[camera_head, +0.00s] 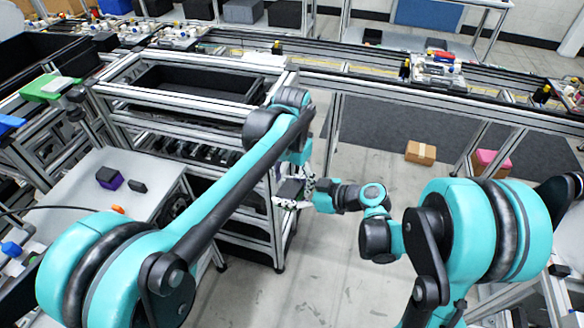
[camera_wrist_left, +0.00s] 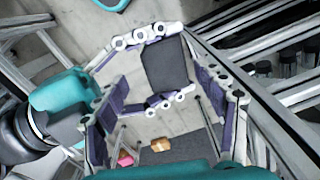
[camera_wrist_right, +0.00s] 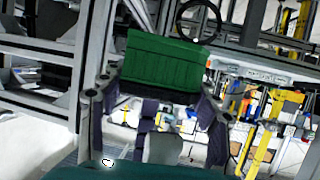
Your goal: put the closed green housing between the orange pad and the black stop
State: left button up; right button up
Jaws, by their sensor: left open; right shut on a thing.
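In the right wrist view the green housing (camera_wrist_right: 160,60), closed and dark along its lower edge, sits at the fingers of my right gripper (camera_wrist_right: 150,108), which is shut on it. In the head view it is a small dark block (camera_head: 290,188) held in the air; no green shows there. My left gripper (camera_wrist_left: 162,98) is open; in its view the dark face of the block (camera_wrist_left: 165,62) shows between and beyond the fingers. A small orange thing (camera_head: 118,209), perhaps the pad, is partly hidden by my left arm. A small black block (camera_head: 138,186), perhaps the stop, lies on the grey table.
A black-and-purple block (camera_head: 110,178) stands on the grey table (camera_head: 150,165) at left. A metal rack (camera_head: 250,205) is close beside both grippers. A green-and-white box (camera_head: 48,88) lies at far left. A cardboard box (camera_head: 420,152) is on the open floor.

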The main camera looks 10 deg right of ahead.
aim_at(292, 191)
pick_arm(q)
jog(key=shift+f, duration=1.9)
jog(key=c, duration=1.3)
jog(key=shift+c, duration=0.8)
pick_arm(e)
jog(key=o, duration=1.3)
